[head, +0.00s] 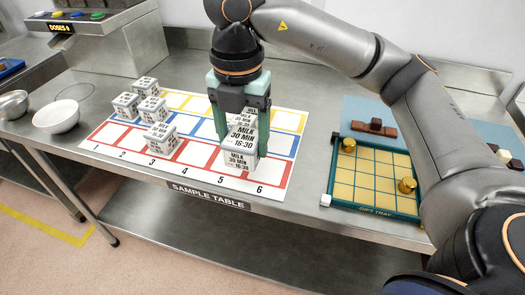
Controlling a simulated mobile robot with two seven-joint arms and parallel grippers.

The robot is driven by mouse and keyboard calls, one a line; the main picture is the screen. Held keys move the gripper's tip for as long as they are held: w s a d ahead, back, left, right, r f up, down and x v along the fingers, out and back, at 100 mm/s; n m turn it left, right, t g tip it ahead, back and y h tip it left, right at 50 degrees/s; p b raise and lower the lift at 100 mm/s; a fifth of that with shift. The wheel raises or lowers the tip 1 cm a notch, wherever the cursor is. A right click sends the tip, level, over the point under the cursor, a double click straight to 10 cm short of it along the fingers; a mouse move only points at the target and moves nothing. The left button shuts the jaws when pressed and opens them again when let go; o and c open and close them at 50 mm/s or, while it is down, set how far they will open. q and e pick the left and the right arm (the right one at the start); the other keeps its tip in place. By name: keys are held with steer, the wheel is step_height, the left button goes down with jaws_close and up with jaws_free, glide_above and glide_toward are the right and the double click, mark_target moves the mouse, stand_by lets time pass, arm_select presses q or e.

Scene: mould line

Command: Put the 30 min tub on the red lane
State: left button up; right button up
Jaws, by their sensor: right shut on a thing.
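The 30 min tub (239,158) is a white tub with black print reading MILK, 30 MIN and 16:30 on its lid and front. My right gripper (243,143) is shut on it from above, one green finger on each side. The tub is upright at the front of the lane mat (140,166), over the red lane (195,152) near number 5. I cannot tell whether its base touches the mat. The red lane is the front row, with a blue row and a yellow row behind it. My left gripper is not in view.
Several white tubs (159,136) stand on the left part of the mat. Another white printed tub (251,112) shows partly behind my gripper. A green-framed tray (374,208) with brass knobs is at right. White and metal bowls (56,117) sit at left.

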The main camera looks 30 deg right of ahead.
steer(key=w+d+f, duration=0.1)
steer(key=d+f, duration=0.1)
steer(key=w+d+f, duration=0.1)
steer(key=d+f, duration=0.3)
steer(key=shift+w+d+f, duration=0.15)
steer(key=shift+w+d, duration=0.1)
steer(key=shift+w, duration=0.15)
steer(key=f, duration=0.3)
steer(key=shift+w+d, duration=0.15)
steer(key=shift+d, duration=0.2)
steer(key=shift+f, duration=0.45)
steer(key=shift+f, duration=0.1)
steer(key=o, duration=1.4)
steer(key=shift+o, duration=0.2)
step_height(320, 180, up, 12)
steer(key=shift+p, duration=0.35)
